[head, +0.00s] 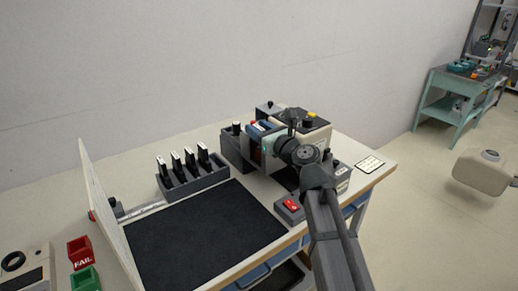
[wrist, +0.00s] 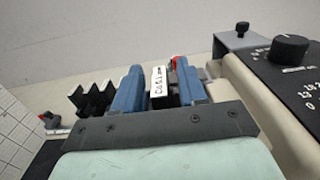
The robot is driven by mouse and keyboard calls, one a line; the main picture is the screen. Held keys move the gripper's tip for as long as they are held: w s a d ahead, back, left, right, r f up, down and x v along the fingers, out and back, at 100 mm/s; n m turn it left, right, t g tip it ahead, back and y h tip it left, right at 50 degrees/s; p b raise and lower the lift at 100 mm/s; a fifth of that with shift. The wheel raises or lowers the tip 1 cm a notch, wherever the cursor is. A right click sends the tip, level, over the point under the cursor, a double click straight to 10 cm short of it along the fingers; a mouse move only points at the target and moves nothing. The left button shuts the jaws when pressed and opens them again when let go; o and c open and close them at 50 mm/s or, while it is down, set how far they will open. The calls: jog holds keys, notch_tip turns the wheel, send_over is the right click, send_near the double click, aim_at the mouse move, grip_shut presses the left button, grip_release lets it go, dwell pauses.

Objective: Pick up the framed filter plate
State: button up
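A dark framed plate with a white top label (head: 236,128) stands upright in a dark holder (head: 238,152) beside the machine. I take it to be the framed filter plate. My gripper (head: 258,130) is just right of it, with blue fingers pointing left. In the wrist view a white, printed label (wrist: 159,85) shows between the two blue fingers of my gripper (wrist: 160,84). The fingers are apart, with a dark gap on the label's right side. The palm hides the lower part, so contact is unclear.
Several similar plates stand in a dark rack (head: 192,180) to the left. The beige machine (head: 312,135) is close on the right, its black knob (wrist: 290,47) near my gripper. A black mat (head: 205,232) lies clear in front. A red switch box (head: 290,207) sits near the front edge.

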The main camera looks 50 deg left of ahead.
grip_shut()
jog(key=shift+r, duration=0.1)
dwell(0.5)
